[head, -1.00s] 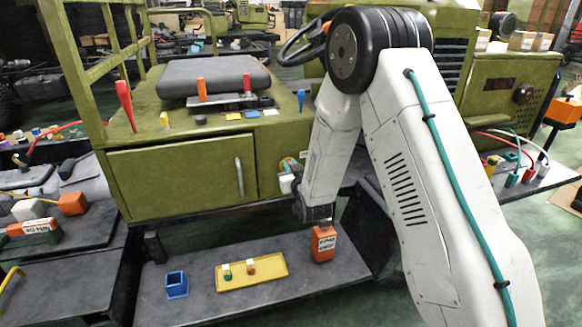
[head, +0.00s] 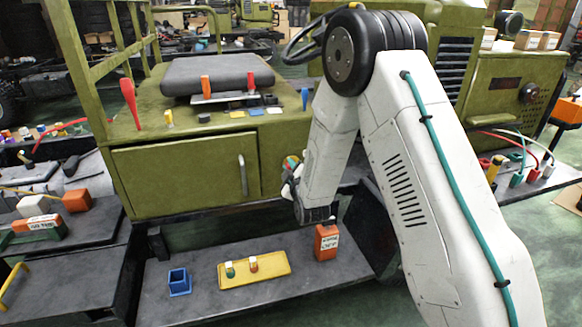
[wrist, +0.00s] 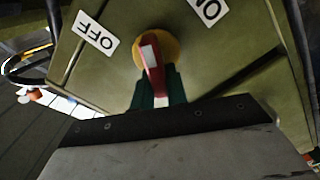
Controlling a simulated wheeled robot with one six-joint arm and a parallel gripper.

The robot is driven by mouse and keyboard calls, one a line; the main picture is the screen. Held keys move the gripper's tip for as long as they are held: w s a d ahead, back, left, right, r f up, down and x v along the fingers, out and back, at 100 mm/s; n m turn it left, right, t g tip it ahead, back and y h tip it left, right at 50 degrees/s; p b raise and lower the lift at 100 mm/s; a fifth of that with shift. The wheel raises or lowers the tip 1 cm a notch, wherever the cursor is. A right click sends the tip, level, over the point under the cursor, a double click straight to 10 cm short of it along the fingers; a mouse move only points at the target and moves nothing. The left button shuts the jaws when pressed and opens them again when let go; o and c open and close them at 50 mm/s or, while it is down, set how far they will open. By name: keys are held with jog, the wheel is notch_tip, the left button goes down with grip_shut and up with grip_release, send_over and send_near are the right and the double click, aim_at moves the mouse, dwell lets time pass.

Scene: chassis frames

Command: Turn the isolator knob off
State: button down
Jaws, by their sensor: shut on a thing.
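The isolator knob has a red handle (wrist: 153,68) with a pale stripe, on a round yellow base, in the wrist view. It stands on an olive panel, with an upside-down OFF label (wrist: 95,38) to its left and an ON label (wrist: 208,10) to its upper right. The handle's top end points between the two labels in the picture. My gripper (wrist: 155,88) is shut on the handle, its dark green fingers on either side of it. In the head view my gripper is small beside the cabinet's right side, and the knob is mostly hidden there.
The olive cabinet (head: 180,178) has a door with a vertical handle. Below it a grey shelf (head: 215,300) carries a blue bin (head: 179,281), a yellow tray (head: 224,280) and an orange box (head: 326,242). Levers and a dark cushion (head: 215,75) are on top.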

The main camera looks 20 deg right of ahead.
jog(key=n, duration=0.3)
jog(key=shift+a+f+n, duration=0.1)
jog(key=shift+f+n, duration=0.45)
jog(key=shift+n, duration=1.25)
jog(key=c, duration=1.4)
grip_release()
jog(key=s, duration=0.8)
